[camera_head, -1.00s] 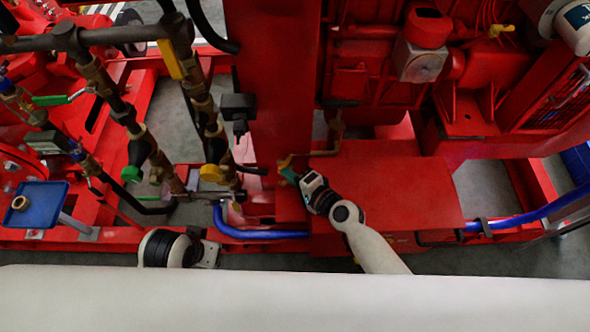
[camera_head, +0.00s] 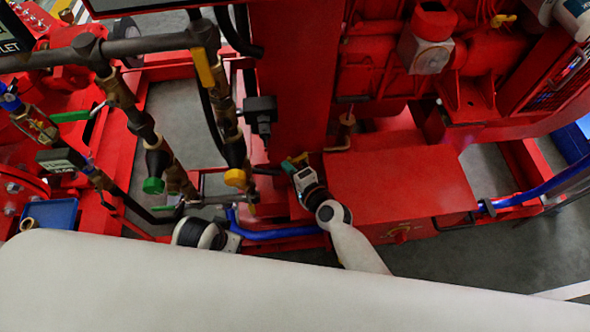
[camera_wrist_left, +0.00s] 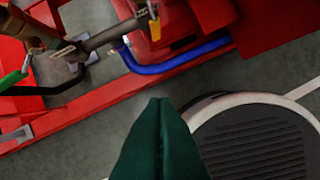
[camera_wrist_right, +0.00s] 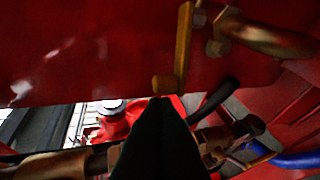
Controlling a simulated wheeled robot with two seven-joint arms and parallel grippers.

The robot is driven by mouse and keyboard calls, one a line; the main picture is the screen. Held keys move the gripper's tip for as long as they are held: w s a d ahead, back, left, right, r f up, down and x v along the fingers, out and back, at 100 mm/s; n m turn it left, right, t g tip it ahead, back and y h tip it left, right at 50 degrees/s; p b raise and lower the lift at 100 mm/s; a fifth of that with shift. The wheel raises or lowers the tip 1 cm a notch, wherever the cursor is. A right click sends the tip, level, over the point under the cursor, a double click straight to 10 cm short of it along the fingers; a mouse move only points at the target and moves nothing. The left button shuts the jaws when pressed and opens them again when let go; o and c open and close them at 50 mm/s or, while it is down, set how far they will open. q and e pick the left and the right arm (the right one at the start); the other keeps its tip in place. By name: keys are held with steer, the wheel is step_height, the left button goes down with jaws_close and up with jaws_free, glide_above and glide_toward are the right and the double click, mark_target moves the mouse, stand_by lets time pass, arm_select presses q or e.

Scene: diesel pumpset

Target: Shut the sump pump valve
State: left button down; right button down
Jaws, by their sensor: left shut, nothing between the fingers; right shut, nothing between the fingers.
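In the right wrist view a yellow L-shaped lever (camera_wrist_right: 182,50) stands beyond the fingertips, beside a brass pipe fitting (camera_wrist_right: 222,32). It appears apart from the fingers. This lever may be the sump pump valve's handle; no label shows. My left gripper (camera_wrist_left: 158,102) is shut and empty above the grey floor in the left wrist view. Its fingertips are hard to make out in the head view.
Upright brass pipes with a yellow lever (camera_head: 203,68) and green lever (camera_head: 72,116) stand left of the column. A blue hose (camera_head: 275,234) runs low along the red frame. The red box (camera_head: 400,185) lies right of my right gripper. Grey floor (camera_head: 470,255) is open at lower right.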

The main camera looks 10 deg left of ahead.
arm_select(q)
steer(key=shift+r, duration=0.55)
arm_select(e)
steer(key=shift+w+a, duration=0.45)
steer(key=shift+a, duration=0.15)
arm_select(q)
steer(key=shift+s+f, duration=0.1)
arm_select(e)
steer(key=shift+w+d, duration=0.1)
stand_by(0.6)
